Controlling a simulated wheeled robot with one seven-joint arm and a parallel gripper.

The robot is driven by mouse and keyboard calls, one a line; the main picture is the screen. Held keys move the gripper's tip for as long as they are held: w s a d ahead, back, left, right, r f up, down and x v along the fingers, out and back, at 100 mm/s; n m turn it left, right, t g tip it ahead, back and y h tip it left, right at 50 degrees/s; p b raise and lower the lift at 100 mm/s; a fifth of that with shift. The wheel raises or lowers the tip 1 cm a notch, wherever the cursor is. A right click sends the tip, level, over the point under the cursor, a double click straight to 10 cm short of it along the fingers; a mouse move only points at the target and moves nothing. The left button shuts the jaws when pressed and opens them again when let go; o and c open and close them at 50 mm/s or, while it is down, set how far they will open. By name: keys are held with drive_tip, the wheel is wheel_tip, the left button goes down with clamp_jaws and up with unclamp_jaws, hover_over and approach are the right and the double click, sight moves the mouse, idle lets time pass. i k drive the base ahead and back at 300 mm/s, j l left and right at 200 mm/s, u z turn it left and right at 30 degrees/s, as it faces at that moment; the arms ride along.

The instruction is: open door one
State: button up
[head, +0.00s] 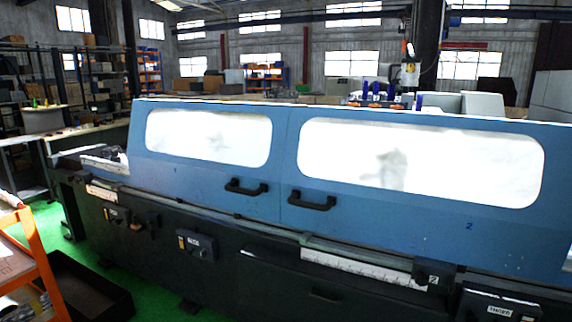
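The cylindrical grinder has two blue sliding doors side by side, each with a large bright window. The left door, door one (212,180), carries a small "1" mark and a black handle (246,188) near its right edge. The right door, door two (420,215), carries a "2" mark and a black handle (312,200) near its left edge. The doors meet at a seam between the two handles, and both look shut. My gripper is not in view.
The dark machine base (230,250) with control boxes runs below the doors. An orange-framed cart (40,255) and a black open bin (85,288) stand at the lower left. Green floor (150,285) shows beside them. Shelves (95,70) stand at the back left.

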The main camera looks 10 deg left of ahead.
sight(241, 137)
drive_tip(key=u, duration=1.3)
drive_tip(key=i+l+u, duration=0.15)
drive_tip(key=i+u, duration=0.25)
drive_tip(key=i+l+u, duration=0.3)
drive_tip(key=i+u, duration=0.15)
drive_tip(key=i+l+u, duration=0.85)
drive_tip(key=l, duration=0.15)
drive_tip(key=i+l+u, duration=0.15)
drive_tip(key=l+u, duration=0.25)
drive_tip(key=l, duration=0.2)
